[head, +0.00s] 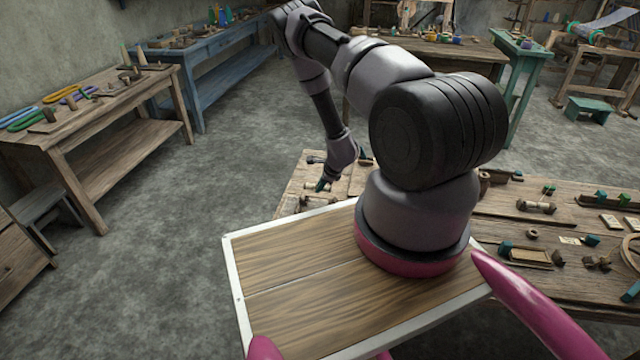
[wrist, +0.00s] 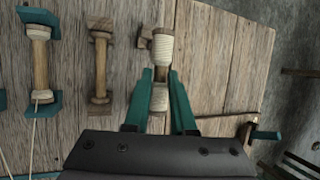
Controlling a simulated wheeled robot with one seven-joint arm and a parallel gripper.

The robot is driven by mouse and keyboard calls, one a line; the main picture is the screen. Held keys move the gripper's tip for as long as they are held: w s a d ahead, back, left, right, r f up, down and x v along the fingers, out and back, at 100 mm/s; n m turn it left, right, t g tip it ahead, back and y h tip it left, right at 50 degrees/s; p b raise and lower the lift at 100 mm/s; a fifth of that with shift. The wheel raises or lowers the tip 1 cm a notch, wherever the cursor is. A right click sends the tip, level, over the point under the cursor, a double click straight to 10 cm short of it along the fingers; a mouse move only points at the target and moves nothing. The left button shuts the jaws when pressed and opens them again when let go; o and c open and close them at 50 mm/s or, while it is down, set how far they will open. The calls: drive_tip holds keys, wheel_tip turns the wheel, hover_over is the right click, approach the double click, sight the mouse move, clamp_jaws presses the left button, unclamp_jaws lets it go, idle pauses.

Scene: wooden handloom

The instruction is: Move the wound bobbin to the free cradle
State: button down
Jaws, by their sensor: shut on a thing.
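In the wrist view, my gripper (wrist: 160,72) has its teal fingers shut on the middle of a bobbin wound with cream thread (wrist: 162,48). The bobbin lies lengthwise between the fingers; a dark wooden block (wrist: 146,34) shows beside its far end. Whether it is clear of its support I cannot tell. To the left is a wooden piece with a bare shaft and wider ends (wrist: 100,62). In the head view my gripper (head: 322,186) is small, above the workbench's left end.
Loose threads run from the far-left bobbin. A dark rod with a teal part (wrist: 265,135) lies near the bench's right edge in the wrist view. In the head view, the workbench (head: 500,211) holds several small tools and spools on the right. Other tables stand behind and left.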

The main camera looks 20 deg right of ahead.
drive_tip(key=shift+f, duration=2.85)
drive_tip(key=c, duration=0.7)
unclamp_jaws()
drive_tip(key=shift+o, duration=0.2)
drive_tip(key=shift+r, duration=0.1)
drive_tip(key=v, duration=1)
drive_tip(key=shift+s+r, duration=0.2)
drive_tip(key=shift+r, duration=0.05)
drive_tip(key=shift+r, duration=0.1)
